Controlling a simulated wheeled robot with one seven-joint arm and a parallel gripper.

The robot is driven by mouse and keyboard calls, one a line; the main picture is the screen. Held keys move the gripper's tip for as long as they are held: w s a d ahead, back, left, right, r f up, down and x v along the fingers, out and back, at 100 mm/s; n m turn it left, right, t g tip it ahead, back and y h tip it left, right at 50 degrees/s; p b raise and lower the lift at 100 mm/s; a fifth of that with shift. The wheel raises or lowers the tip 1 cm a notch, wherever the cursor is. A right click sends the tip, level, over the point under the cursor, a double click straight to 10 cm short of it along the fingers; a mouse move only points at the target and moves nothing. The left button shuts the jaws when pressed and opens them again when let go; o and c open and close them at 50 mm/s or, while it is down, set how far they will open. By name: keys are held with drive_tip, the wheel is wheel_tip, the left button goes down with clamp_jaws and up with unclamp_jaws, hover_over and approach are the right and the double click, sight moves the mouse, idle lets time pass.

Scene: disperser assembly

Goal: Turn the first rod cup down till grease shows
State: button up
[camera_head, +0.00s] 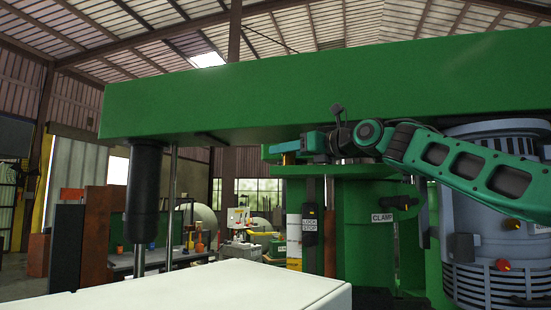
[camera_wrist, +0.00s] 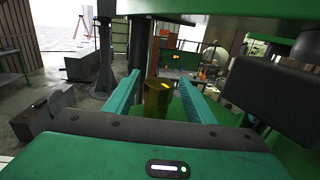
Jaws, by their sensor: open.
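A brass-coloured cup (camera_wrist: 157,99) stands upright in the wrist view, between the two teal fingers of my gripper (camera_wrist: 157,76). The fingers are open on either side of it, and a gap shows at each side. A small bright yellow mark is on the cup's upper face; I cannot tell whether it is grease. In the head view my gripper (camera_head: 292,146) is above the green housing, under the long green beam (camera_head: 300,95). A small part of the brass cup (camera_head: 289,158) shows below the fingers; the rest is hidden.
The green beam runs close above my gripper. A box marked "LOCK STOP" (camera_head: 309,226) and a "CLAMP" label (camera_head: 382,217) are on the green column. A grey motor (camera_head: 500,230) stands at right. A dark block (camera_wrist: 268,95) is near my gripper's right side.

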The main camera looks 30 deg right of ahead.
drive_tip(key=shift+x, duration=1.75)
drive_tip(key=c, duration=1)
drive_tip(key=shift+c, duration=0.2)
